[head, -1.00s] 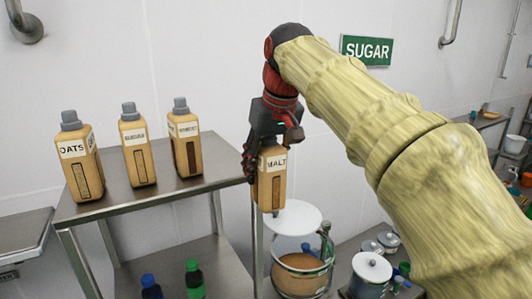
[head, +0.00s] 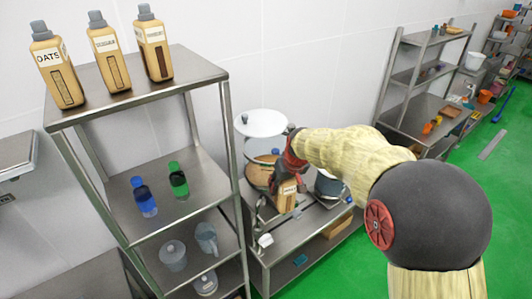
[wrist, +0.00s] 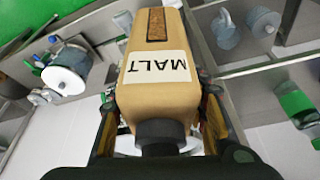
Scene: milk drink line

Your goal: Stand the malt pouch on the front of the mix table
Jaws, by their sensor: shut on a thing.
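The malt pouch (head: 287,198) is a tan pouch with a white label and dark cap. My gripper (head: 283,181) is shut on it near its cap end, low at the steel mix table (head: 297,229). In the wrist view the pouch (wrist: 155,95) fills the middle, its MALT label upside down and its dark cap towards the camera. The fingers (wrist: 160,125) lie along both its sides. I cannot tell whether its base touches the table top.
A large pot (head: 259,174) and a grey pot (head: 328,186) stand behind and beside the pouch. A tall steel rack (head: 210,72) at left holds several tan pouches on top, with blue (head: 144,198) and green (head: 178,181) bottles below.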

